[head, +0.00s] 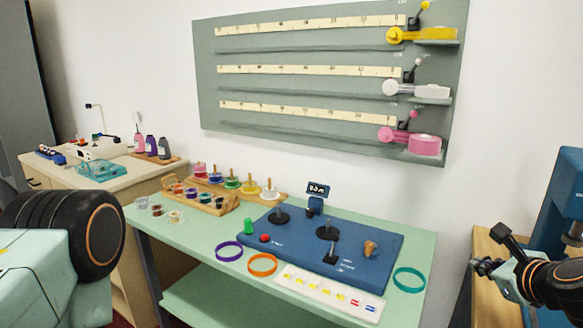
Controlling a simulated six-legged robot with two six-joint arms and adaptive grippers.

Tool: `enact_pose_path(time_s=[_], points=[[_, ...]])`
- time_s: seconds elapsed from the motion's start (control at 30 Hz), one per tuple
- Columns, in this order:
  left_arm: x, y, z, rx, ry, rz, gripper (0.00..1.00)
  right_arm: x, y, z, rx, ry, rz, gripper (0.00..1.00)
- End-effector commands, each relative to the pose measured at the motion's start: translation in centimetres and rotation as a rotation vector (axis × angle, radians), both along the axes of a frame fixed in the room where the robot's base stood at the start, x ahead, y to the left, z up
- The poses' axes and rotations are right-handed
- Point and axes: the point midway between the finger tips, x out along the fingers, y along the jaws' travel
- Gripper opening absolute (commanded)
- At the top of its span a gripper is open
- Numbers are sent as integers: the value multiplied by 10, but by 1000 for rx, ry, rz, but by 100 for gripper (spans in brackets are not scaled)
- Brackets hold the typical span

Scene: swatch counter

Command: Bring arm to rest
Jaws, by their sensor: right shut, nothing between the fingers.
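My right gripper (486,267) is at the right edge of the head view, on an arm that comes in from the right. It is shut and empty. It hangs to the right of the green counter (205,283), apart from it, with a wooden surface behind it. My left gripper is out of view.
A blue board (375,246) with small parts, a white strip (329,293) and purple, orange and teal rings are on the counter. Wooden racks (208,204) hold spools at its back left. A grey wall panel (300,91) carries rulers and coloured dispensers. A blue machine (562,205) stands right.

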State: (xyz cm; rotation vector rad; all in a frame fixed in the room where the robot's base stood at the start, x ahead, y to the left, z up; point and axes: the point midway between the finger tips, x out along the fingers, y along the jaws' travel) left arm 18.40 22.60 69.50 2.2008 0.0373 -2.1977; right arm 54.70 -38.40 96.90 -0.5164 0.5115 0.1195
Motion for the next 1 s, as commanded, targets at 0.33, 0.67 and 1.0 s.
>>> enact_pose_path(time_s=[0.33,0.67,1.0], points=[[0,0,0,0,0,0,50,-29,45,-40,-706,113,500,0],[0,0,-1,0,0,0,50,-129,108,-154,-1355,291,1329,0],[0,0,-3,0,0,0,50,-306,151,-256,-1405,365,2121,0]])
